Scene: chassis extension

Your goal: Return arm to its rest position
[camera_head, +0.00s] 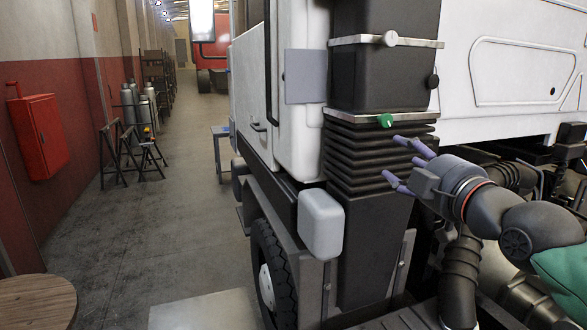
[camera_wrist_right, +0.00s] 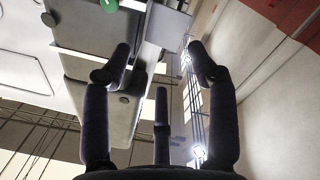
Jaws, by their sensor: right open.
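My right arm comes in from the right in the head view. Its gripper (camera_head: 395,163) has its fingers spread and pointing left, in front of the black ribbed bellows (camera_head: 350,160) of the truck. The gripper is open and nothing shows between its fingers. A green knob (camera_head: 385,120) on the lower clamp band is just above the fingertips and apart from them. In the right wrist view the open fingers (camera_wrist_right: 160,70) reach upward in the picture, and a green knob (camera_wrist_right: 109,5) shows at the top edge. My left gripper is not in view.
The white truck cab (camera_head: 270,60) and a grey side box (camera_head: 320,224) stand close to the left of the bellows. Dark pipes (camera_head: 462,275) lie below my right arm. A round wooden table top (camera_head: 37,302) is at lower left. The aisle floor (camera_head: 150,230) is largely clear.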

